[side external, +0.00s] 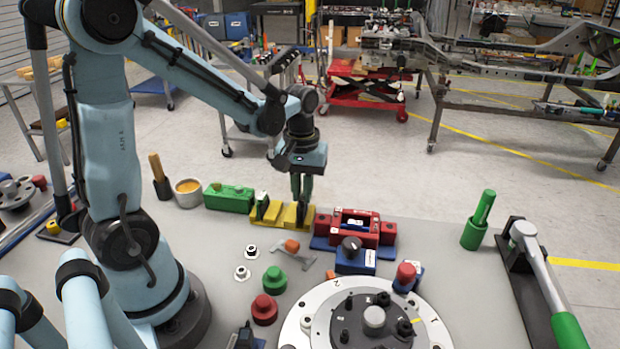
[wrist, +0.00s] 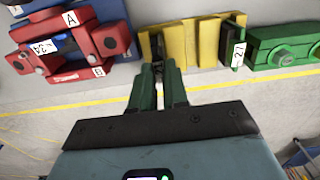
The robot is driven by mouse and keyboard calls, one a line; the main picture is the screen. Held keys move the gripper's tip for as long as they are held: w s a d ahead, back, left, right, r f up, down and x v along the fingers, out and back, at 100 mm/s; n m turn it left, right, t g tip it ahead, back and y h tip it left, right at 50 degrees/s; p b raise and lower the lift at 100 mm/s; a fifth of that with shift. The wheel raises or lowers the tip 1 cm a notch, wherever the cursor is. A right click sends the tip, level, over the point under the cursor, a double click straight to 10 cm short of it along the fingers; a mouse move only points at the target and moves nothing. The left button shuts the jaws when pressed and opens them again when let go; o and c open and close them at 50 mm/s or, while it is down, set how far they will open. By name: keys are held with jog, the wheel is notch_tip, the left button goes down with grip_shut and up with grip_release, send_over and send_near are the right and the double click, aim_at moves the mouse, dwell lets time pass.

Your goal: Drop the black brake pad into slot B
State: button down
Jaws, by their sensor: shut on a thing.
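My gripper (side external: 302,196) has green fingers pointing down at the right end of the yellow rack (side external: 285,214). The fingers are shut on the black brake pad (side external: 301,213), which stands in the rack. In the wrist view my gripper (wrist: 160,68) reaches the rack's left part, and only a dark sliver of the pad (wrist: 156,44) shows beyond the fingertips. The red fixture (side external: 371,233) on a blue base is right of the rack. In the wrist view the red fixture (wrist: 60,60) is at the left, with labels A and B; its inner slots are partly hidden.
Another dark pad with a white label (side external: 262,203) stands at the rack's left end. A green block (side external: 229,198) is left of it. A blue block with a black knob (side external: 353,256) sits before the red fixture. A round dial plate (side external: 310,305) fills the front.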

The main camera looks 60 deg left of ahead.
aim_at(302, 196)
jog(key=shift+r, duration=2)
jog(key=w+d+r+m, duration=0.3)
jog(key=d+m, duration=0.2)
jog(key=m, duration=0.4)
jog(key=w+d+r+m, duration=0.2)
jog(key=w+d+m, duration=0.25)
jog(key=m, duration=0.45)
jog(key=shift+s+d+f, duration=0.1)
jog(key=shift+s+f, duration=0.1)
jog(key=shift+f, duration=0.85)
jog(key=shift+s+d+f, duration=0.1)
jog(key=shift+s+f, duration=0.1)
jog(key=shift+f, duration=0.8)
jog(key=shift+f, duration=0.2)
jog(key=shift+f, duration=1.05)
jog(key=shift+f, duration=0.8)
